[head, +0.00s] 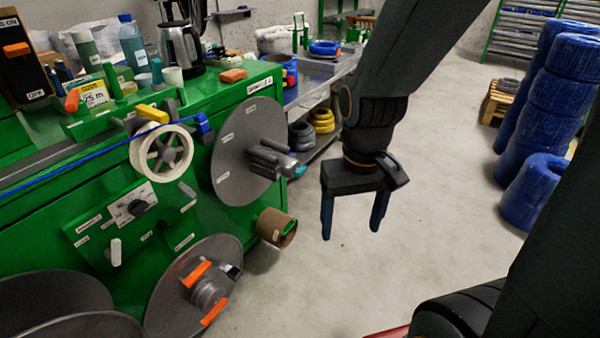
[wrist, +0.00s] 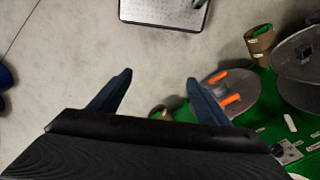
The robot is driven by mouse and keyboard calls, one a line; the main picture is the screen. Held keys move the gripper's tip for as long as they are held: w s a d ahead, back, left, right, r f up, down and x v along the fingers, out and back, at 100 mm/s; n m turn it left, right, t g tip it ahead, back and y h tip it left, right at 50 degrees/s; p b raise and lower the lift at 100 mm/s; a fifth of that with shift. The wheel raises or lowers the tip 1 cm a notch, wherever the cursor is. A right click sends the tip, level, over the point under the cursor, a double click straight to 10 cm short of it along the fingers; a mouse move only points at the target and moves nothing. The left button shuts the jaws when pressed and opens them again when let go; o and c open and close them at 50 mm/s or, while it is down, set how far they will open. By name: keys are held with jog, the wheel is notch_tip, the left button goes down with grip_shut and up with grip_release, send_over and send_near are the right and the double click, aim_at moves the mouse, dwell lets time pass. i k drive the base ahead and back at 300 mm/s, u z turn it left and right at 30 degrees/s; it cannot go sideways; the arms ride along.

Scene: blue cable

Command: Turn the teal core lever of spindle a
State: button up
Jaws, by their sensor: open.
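Spindle a is the grey disc (head: 240,165) on the green machine's right end, below a white label. Grey core jaws (head: 268,158) stick out from its middle. The small teal lever (head: 300,171) sits at the outer end of this core, pointing right. My gripper (head: 351,230) hangs fingers-down over the floor, right of the lever and lower in the picture, apart from it. It is open and empty. In the wrist view my gripper (wrist: 160,82) shows spread fingers with bare floor between them; I cannot make out the teal lever there.
A lower disc (head: 165,292) carries orange levers (head: 212,314). A cardboard core (head: 276,228) sits below spindle a. A white reel (head: 162,150) with blue cable is left of it. Blue coils (head: 535,190) stand at right. The floor (head: 440,200) around my gripper is clear.

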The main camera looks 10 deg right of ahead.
aim_at(298, 171)
jog(key=u, duration=1)
jog(key=k, duration=0.75)
jog(key=z, duration=1.25)
jog(key=i, duration=0.5)
